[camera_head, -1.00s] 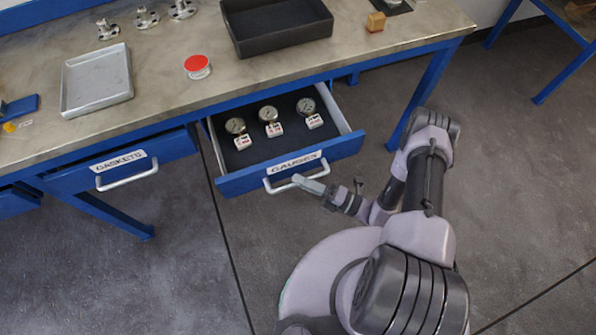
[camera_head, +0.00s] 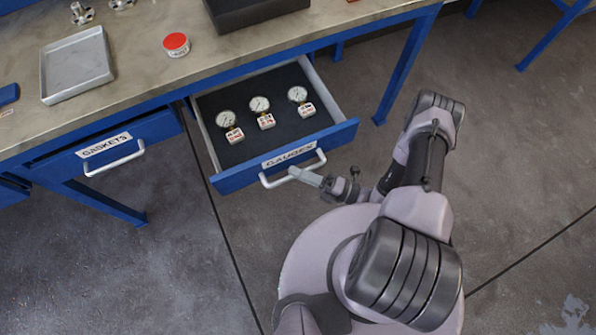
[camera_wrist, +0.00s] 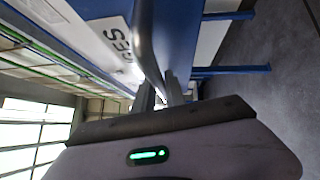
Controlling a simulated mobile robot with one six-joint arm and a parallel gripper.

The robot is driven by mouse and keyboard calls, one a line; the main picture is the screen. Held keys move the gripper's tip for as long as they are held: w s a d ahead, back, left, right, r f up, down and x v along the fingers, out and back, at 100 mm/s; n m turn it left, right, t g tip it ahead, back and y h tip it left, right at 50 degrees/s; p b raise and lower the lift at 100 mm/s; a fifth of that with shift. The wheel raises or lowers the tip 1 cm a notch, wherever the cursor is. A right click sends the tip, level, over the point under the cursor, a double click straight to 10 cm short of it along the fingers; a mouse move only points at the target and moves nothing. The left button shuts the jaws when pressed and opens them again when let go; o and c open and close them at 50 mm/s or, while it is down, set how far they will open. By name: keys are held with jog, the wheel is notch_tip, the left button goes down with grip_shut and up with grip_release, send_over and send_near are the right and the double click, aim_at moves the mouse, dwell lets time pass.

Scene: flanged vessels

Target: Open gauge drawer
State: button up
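The gauge drawer (camera_head: 275,165) has a blue front with a GAUGES label and stands pulled out from under the bench. Its dark-lined tray holds three round gauges with tags: left (camera_head: 230,126), middle (camera_head: 262,113) and right (camera_head: 301,101). The pale bar handle (camera_head: 268,181) is on its front. The exact contact is partly hidden.
A closed GASKETS drawer (camera_head: 108,153) is to the left. The bench top (camera_head: 135,65) bears a grey tray (camera_head: 76,64), a red-lidded tin (camera_head: 176,44) and a black bin (camera_head: 255,12). A blue bench leg (camera_head: 405,70) stands right of the open drawer.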

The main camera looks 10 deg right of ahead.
jog(key=o, duration=0.4)
jog(key=shift+c, duration=0.2)
jog(key=p+v, duration=0.1)
jog(key=v, duration=1.6)
jog(key=shift+s+d, duration=0.15)
jog(key=shift+s, duration=0.05)
